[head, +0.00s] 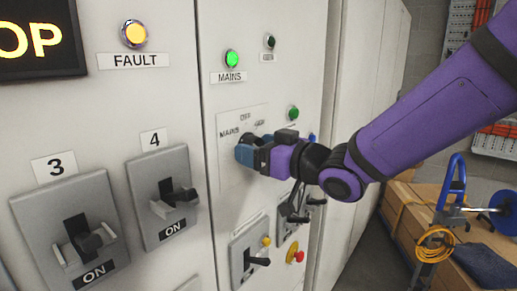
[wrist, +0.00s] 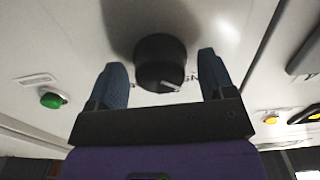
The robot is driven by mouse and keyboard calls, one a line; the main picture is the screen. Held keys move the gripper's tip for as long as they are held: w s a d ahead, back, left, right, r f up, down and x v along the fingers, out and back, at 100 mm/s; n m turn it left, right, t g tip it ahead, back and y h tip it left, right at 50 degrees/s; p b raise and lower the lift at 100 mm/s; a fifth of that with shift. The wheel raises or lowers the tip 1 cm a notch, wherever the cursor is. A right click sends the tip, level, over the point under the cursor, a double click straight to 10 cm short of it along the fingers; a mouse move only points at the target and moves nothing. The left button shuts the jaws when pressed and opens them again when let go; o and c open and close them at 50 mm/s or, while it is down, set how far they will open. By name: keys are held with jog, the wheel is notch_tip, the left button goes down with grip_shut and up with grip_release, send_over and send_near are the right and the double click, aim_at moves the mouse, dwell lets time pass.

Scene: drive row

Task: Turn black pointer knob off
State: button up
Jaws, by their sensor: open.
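The black pointer knob (wrist: 160,58) is round and dark, with a short white pointer line on its face, in the middle of the wrist view. My gripper (wrist: 162,62) is open, with one blue finger on each side of the knob and a visible gap to both. In the head view my gripper (head: 246,153) is at the selector plate (head: 228,122), which is lettered MAINS, OFF and a third label hard to read. The gripper mostly hides the knob there, so I cannot tell which label the pointer faces.
A lit green MAINS lamp (head: 232,58) and a lit yellow FAULT lamp (head: 134,34) are above. Lever switches 3 (head: 88,243) and 4 (head: 172,198) are at left, both marked ON. More levers and a red button (head: 295,253) sit below my gripper. A blue-handled cart (head: 451,185) stands right.

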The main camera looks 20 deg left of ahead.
jog(key=c, duration=0.9)
jog(key=shift+m, duration=0.4)
jog(key=m, duration=0.8)
jog(key=shift+m, duration=0.7)
